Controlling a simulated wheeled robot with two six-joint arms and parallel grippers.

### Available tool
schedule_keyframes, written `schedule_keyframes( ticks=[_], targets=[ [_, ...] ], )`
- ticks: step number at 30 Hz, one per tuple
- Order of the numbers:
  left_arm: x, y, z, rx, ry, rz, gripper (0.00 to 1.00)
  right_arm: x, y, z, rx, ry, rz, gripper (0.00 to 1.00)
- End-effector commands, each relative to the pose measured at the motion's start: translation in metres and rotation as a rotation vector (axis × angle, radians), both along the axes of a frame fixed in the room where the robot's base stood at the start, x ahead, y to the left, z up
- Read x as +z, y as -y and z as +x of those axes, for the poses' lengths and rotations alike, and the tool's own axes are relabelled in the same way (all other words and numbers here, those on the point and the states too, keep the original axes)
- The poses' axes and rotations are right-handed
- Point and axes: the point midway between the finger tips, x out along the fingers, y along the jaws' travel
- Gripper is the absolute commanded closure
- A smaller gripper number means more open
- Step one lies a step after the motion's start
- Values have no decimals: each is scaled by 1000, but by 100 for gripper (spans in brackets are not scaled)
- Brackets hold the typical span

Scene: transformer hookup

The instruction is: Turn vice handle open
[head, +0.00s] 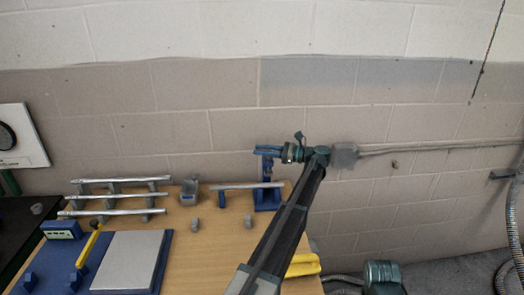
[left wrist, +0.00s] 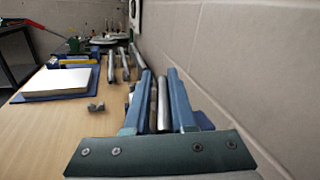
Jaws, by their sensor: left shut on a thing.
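A blue vice (head: 267,198) stands at the right back edge of the wooden table, with a silver rod (head: 240,186) running left from it. My left gripper (head: 265,149) is above the vice, its fingers pointing left. It is shut on the vice handle (head: 267,167), which rises from the vice to the fingers; the grip itself is partly hidden. In the left wrist view the two blue fingers of my left gripper (left wrist: 161,100) lie side by side, with silver rod showing between them. My right gripper is not in view.
Silver rails (head: 115,197) on supports, a grey holder (head: 189,192) and small grey blocks (head: 248,223) stand on the table (head: 200,262). A flat grey plate on a blue base (head: 128,262) is at the front left. The block wall (head: 200,130) is close behind the gripper.

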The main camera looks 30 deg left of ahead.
Motion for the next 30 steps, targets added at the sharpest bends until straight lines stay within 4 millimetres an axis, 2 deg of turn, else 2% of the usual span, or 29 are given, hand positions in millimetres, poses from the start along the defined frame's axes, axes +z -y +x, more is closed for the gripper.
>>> schedule_keyframes(
  ticks=[1,21,22,25,26,30],
  targets=[
    [2,-1,9,3,1,8,100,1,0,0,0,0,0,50],
    [2,-2,4,63,1,8,100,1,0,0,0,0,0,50],
    [2,-2,4,63,1,8,75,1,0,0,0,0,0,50],
    [2,-2,4,63,0,6,57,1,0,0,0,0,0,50],
    [2,-2,3,64,0,6,54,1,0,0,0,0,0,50],
    [1,-1,2,66,0,4,54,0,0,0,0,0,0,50]
  ],
)
